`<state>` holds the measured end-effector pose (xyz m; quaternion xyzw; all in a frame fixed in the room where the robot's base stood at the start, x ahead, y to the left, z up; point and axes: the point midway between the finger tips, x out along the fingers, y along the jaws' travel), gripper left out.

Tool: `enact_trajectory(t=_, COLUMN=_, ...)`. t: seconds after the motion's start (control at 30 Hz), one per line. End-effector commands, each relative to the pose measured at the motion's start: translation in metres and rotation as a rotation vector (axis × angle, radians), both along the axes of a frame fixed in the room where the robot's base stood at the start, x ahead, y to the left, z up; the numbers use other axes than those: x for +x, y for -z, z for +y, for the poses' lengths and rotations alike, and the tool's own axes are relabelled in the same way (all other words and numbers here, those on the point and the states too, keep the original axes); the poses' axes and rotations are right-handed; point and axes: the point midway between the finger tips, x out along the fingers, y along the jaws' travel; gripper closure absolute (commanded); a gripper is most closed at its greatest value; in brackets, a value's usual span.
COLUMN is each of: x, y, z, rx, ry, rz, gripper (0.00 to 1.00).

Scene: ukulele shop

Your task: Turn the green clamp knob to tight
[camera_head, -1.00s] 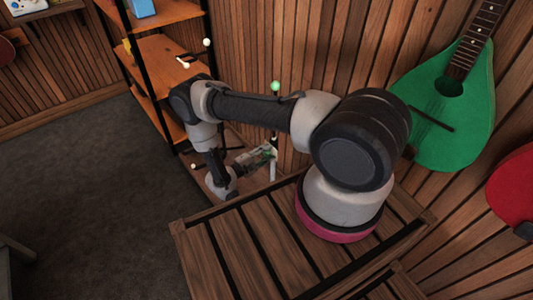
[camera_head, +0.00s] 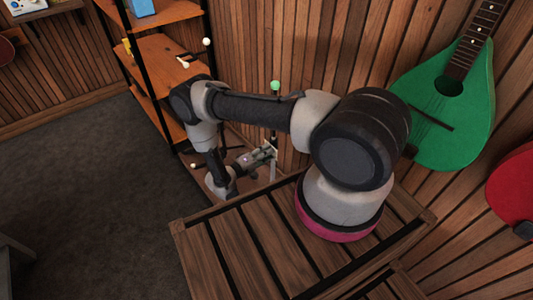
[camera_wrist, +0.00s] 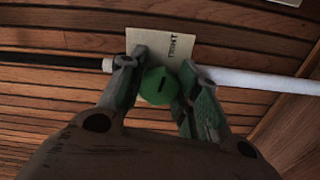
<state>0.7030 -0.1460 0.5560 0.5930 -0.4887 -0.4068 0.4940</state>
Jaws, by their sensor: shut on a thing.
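The green clamp knob (camera_wrist: 159,86) shows in the wrist view as a round green disc with a short dark mark on its face. My gripper (camera_wrist: 161,88) has one finger on each side of the knob and is shut on it. A pale label card (camera_wrist: 162,40) with writing that looks like "TIGHT" stands just behind the knob. A rod, white on the right (camera_wrist: 262,80) and black on the left, runs behind the fingers. In the head view my gripper (camera_head: 266,155) is low beside the shelf, and the knob is not clear there.
An orange shelf rack (camera_head: 165,60) with black posts stands at the back left. A slatted wooden top (camera_head: 245,245) lies in front, by my arm's base. A green ukulele (camera_head: 450,105) hangs on the right wall, with a red one (camera_head: 512,190) beside it. The dark floor at left is open.

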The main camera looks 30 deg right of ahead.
Motion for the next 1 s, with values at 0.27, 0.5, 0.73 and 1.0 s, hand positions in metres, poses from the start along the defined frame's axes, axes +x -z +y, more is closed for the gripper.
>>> enact_trajectory(t=0.27, x=-0.001, y=0.001, z=0.000, rx=0.003, ry=0.000, rz=-0.007, gripper=0.92)
enact_trajectory(t=0.5, x=-0.001, y=0.001, z=0.000, rx=0.003, ry=0.001, rz=-0.006, gripper=0.55)
enact_trajectory(t=0.73, x=-0.001, y=0.001, z=0.000, rx=0.002, ry=0.000, rz=-0.007, gripper=0.46)
enact_trajectory(t=1.0, x=-0.002, y=0.001, z=0.013, rx=0.003, ry=-0.004, rz=-0.008, gripper=0.46)
